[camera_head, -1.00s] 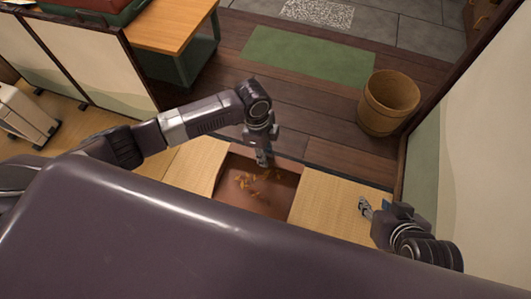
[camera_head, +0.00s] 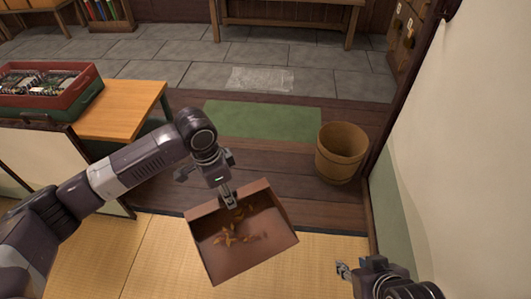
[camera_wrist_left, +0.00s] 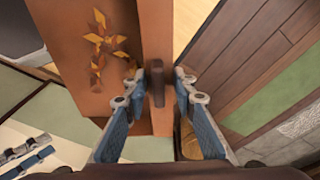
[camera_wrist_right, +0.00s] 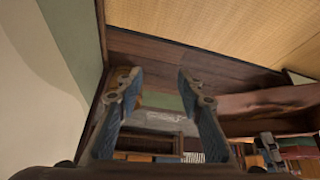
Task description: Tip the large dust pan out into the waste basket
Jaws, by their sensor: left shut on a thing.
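The large dust pan (camera_head: 222,266) is a brown open tray with several orange-yellow leaves (camera_head: 240,232) lying in it. My left gripper (camera_head: 228,197) is shut on its handle at the far rim. In the left wrist view the dark handle (camera_wrist_left: 157,84) sits between the fingertips, and leaves show on the pan. The pan appears held above the tatami, turned a little in the picture. The waste basket (camera_head: 341,155) is a round wooden tub standing on the dark floor, right of and beyond the pan. Its inside bottom is hidden. My right gripper (camera_head: 343,270) is open and empty.
A green mat (camera_head: 262,120) lies on the dark plank floor (camera_head: 250,165) left of the basket. A wall (camera_head: 450,130) rises close on the right. A wooden table (camera_head: 125,112) with a red box (camera_head: 75,103) stands at left.

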